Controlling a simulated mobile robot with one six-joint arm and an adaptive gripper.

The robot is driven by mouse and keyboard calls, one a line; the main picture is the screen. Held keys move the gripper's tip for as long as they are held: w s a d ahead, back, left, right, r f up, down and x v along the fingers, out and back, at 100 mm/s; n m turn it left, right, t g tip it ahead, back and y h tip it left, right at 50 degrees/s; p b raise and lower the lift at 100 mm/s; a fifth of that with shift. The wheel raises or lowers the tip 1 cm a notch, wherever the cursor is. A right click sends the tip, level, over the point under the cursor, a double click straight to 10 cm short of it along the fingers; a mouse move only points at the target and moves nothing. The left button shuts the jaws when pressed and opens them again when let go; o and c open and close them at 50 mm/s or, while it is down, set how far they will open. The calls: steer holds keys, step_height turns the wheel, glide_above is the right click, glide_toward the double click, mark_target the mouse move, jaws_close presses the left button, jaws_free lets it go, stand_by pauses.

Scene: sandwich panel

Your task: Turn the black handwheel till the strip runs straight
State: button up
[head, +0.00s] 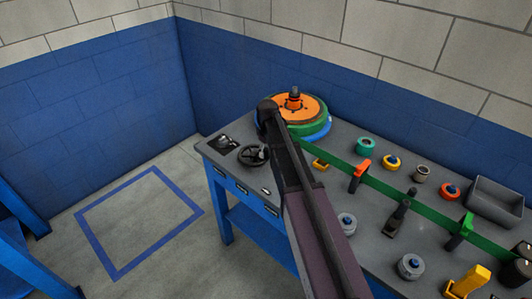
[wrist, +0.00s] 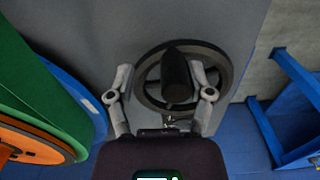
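The black handwheel (head: 253,155) sits at the left end of the grey bench top. In the wrist view the handwheel (wrist: 228,72) shows as a dark ring with a black knob (wrist: 176,78) standing up toward the camera. My gripper (wrist: 160,68) is open, with one finger on each side of the knob and a gap to both; whether a finger touches the rim cannot be told. In the head view my arm hides the gripper. The green strip (head: 398,197) runs from the orange, green and blue coil (head: 310,112) rightward along the bench.
Orange (head: 361,169) and green (head: 463,229) guides stand along the strip, with a dark lever clamp (head: 398,214) beside it. Several coloured knobs and a grey bin (head: 497,200) are on the right. A black panel (head: 223,143) lies left of the wheel. Blue-marked floor (head: 140,220) is clear.

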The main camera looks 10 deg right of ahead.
steer(key=shift+r+p, duration=6.85)
steer(key=shift+r, duration=0.25)
steer(key=s+f+m+b, duration=0.3)
steer(key=s+f+b, duration=0.4)
steer(key=s, duration=0.4)
steer(key=s+f+m+b, duration=0.3)
steer(key=s+f+b, duration=0.4)
steer(key=s, duration=0.5)
steer(key=shift+a+f+m, duration=0.15)
steer(key=shift+a+m, duration=0.1)
steer(key=shift+m, duration=0.05)
steer(key=shift+w, duration=0.1)
steer(key=w+r+n+p, duration=0.2)
steer(key=w+r+p, duration=0.4)
steer(key=w, duration=0.5)
steer(key=w+r+n+p, duration=0.2)
steer(key=w+r+p, duration=0.5)
steer(key=w, duration=0.4)
steer(key=shift+r+n, duration=0.4)
steer(key=shift+d+f, duration=0.1)
steer(key=shift+f, duration=0.1)
step_height(320, 180, down, 14)
steer(key=b, duration=1.3)
steer(key=shift+r, duration=0.25)
